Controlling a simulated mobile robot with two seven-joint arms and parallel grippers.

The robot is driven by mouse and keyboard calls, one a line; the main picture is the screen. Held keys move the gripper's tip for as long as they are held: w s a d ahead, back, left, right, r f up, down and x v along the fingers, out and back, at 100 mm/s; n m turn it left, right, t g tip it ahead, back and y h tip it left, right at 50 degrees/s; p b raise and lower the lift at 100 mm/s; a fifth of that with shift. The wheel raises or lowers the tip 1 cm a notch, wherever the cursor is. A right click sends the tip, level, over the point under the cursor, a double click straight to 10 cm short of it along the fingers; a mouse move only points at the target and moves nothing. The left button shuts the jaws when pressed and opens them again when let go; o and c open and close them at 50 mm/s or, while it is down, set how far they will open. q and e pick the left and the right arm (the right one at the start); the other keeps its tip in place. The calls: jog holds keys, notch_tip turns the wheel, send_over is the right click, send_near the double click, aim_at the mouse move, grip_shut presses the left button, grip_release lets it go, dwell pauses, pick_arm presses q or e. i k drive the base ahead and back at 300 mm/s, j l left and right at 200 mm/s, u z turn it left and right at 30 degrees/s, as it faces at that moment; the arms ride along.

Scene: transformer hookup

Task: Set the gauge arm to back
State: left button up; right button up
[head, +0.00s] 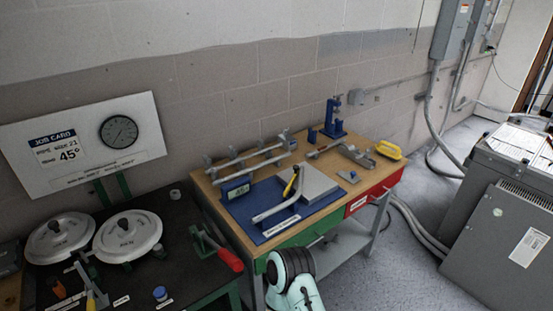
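A grey bent bar or pipe (276,210) lies across the blue plate. A short yellow and black lever (290,184) stands tilted at the left edge of the grey plate; it looks like the gauge arm, but I cannot tell for certain. Neither of my grippers shows. A white and teal link of my arm with black rings is at the bottom middle, in front of the bench.
Behind the plate lie grey pipes on a rack (245,160). A blue upright tool (334,118) and a yellow-handled item (388,150) are at the back right. A dark bench (185,262) with two white discs and a red-handled lever (222,252) stands left. Grey cabinets stand right.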

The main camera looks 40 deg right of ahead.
aim_at(296, 168)
jog(key=l+u, duration=0.3)
jog(key=l, duration=0.2)
jog(key=k+l+u, duration=0.25)
jog(key=l, duration=0.25)
jog(key=k+l+u, duration=0.1)
jog(key=l, duration=0.25)
jog(key=k+l+u, duration=0.1)
jog(key=l, duration=0.25)
jog(key=k+l+u, duration=0.1)
jog(key=l, duration=0.25)
jog(key=k+l, duration=0.15)
jog(key=l, duration=0.2)
jog(key=k+l, duration=0.15)
jog(key=l, duration=0.2)
jog(key=k+l, duration=0.15)
jog(key=l, duration=0.2)
